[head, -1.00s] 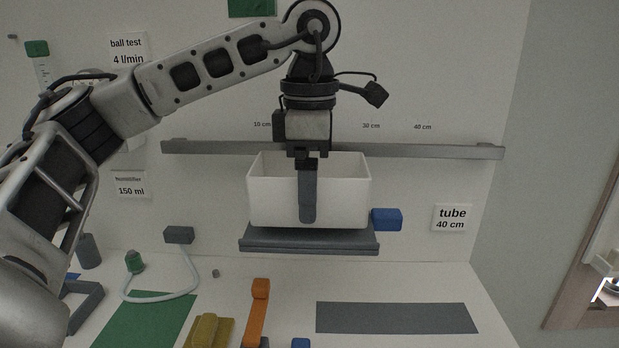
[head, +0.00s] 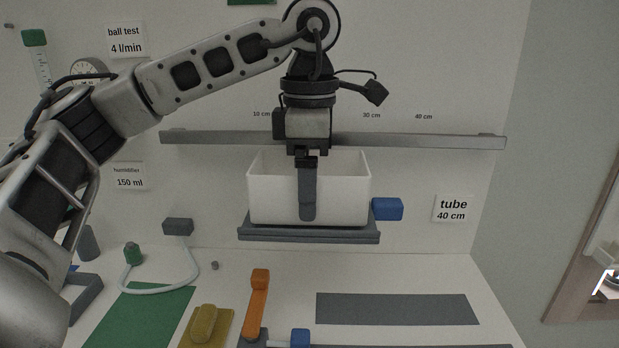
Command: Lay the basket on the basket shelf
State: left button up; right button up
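The white, open-topped basket (head: 345,200) is upright at the middle of the head view, over the grey basket shelf (head: 310,237) on the wall. My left gripper (head: 307,188) comes down from above at the basket's near wall. One finger lies against the outside of that wall; the other is hidden behind it. It looks shut on the wall. The basket's base is at or just above the shelf top; I cannot tell whether they touch. My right gripper is not in view.
A grey rail (head: 420,140) runs along the wall behind the basket. A blue block (head: 387,209) sits just right of the basket. Below are an orange handle (head: 258,300), a yellow piece (head: 206,325), a green mat (head: 140,318) and a grey strip (head: 397,309).

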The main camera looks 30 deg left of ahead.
pick_arm(q)
jog(key=shift+f, duration=0.35)
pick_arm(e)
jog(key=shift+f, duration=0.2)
pick_arm(q)
jog(key=o, duration=0.9)
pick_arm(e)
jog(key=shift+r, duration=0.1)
pick_arm(q)
notch_tip(320, 180, up, 16)
jog(key=p, duration=0.4)
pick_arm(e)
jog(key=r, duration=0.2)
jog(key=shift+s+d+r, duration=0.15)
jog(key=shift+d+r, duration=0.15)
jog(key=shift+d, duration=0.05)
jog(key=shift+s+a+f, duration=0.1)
